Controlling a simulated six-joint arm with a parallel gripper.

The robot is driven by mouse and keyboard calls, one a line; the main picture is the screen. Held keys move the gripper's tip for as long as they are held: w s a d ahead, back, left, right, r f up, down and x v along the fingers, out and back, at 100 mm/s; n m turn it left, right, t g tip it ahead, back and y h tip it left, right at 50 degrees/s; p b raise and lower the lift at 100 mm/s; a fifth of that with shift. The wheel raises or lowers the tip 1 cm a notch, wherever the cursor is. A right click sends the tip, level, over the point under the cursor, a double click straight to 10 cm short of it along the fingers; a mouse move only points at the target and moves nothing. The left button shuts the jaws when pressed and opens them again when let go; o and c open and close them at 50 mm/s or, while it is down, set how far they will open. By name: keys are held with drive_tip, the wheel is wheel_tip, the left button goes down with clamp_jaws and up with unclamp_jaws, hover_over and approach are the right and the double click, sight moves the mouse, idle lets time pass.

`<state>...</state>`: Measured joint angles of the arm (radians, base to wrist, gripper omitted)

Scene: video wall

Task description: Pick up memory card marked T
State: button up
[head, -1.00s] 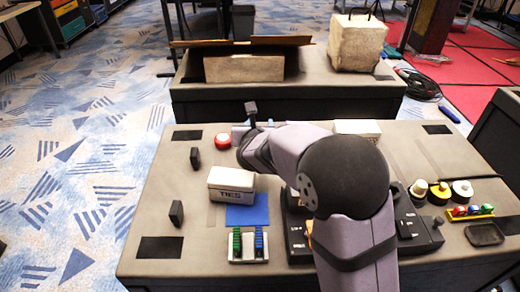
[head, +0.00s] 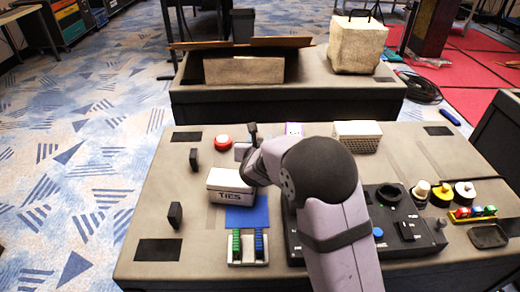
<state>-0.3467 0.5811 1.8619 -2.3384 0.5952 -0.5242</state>
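A white rack (head: 233,261) at the front of the table holds upright green cards (head: 236,243) on its left and blue cards (head: 259,243) on its right. They look like memory cards, but they are too small for me to read any letter, so I cannot tell which is marked T. My gripper (head: 246,148) is above the table's left-middle part, behind the white box and beside the red button. It is well away from the rack. It is small and partly hidden by my arm, so I cannot see whether its fingers are open or hold anything.
A white lettered box (head: 229,182) stands behind a blue mat (head: 248,217), between gripper and rack. A red button (head: 223,142) is at the back left. A black control panel (head: 405,232) lies right of the rack. A white perforated box (head: 357,136) stands at the back.

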drive_tip(key=shift+w, duration=0.25)
clamp_jaws()
wheel_tip(320, 180, up, 10)
drive_tip(key=p, duration=0.2)
idle(0.5)
